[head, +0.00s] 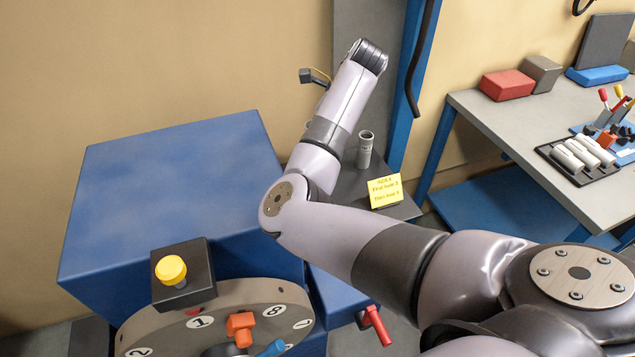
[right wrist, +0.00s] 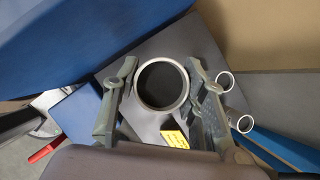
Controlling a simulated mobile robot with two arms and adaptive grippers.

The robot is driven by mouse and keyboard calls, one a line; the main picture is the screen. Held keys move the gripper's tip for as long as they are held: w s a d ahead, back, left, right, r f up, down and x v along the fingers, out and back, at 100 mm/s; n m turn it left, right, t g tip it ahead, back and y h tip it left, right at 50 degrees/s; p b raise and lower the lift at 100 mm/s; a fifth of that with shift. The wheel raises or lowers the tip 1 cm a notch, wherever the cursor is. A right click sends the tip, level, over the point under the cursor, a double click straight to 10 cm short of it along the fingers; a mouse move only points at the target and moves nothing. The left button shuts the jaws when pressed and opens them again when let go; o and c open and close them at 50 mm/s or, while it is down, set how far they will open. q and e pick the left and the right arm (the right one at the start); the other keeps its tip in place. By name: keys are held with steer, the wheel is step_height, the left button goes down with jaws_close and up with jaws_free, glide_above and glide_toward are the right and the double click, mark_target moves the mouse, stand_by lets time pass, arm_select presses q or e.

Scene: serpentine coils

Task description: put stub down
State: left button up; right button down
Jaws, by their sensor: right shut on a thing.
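In the right wrist view my right gripper (right wrist: 162,72) is shut on a grey round tube, the stub (right wrist: 163,107), with a finger on each side. Its open end faces the camera. Below it is a dark grey stand top, and I cannot tell if the stub touches it. Two other grey tubes (right wrist: 226,81) (right wrist: 241,123) lie just right of the fingers. In the head view one grey tube (head: 365,150) stands upright on the dark stand (head: 398,208); my right arm hides the right gripper. My left gripper is not in view.
A yellow note (head: 385,192) sits at the stand's front; it also shows in the wrist view (right wrist: 174,136). A blue cabinet (head: 170,180) with a numbered wheel (head: 215,318) is at left. A blue post (head: 408,90) rises behind the stand. A workbench (head: 500,115) is at right.

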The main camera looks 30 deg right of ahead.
steer(key=f, duration=0.1)
steer(key=s+f, duration=0.1)
steer(key=s+d+f+p, duration=0.1)
steer(key=f, duration=0.1)
step_height(320, 180, down, 4)
steer(key=shift+a+f+p, duration=0.1)
steer(key=shift+f+p, duration=0.1)
steer(key=shift+p, duration=0.2)
steer(key=f, duration=0.3)
steer(key=shift+w+a+f, duration=0.15)
steer(key=shift+w+f, duration=0.2)
steer(key=shift+w, duration=0.05)
step_height(320, 180, down, 6)
steer(key=shift+r+p, duration=0.1)
steer(key=shift+p, duration=0.4)
steer(key=c, duration=1.4)
jaws_free()
steer(key=o, duration=0.4)
steer(key=shift+s, duration=0.1)
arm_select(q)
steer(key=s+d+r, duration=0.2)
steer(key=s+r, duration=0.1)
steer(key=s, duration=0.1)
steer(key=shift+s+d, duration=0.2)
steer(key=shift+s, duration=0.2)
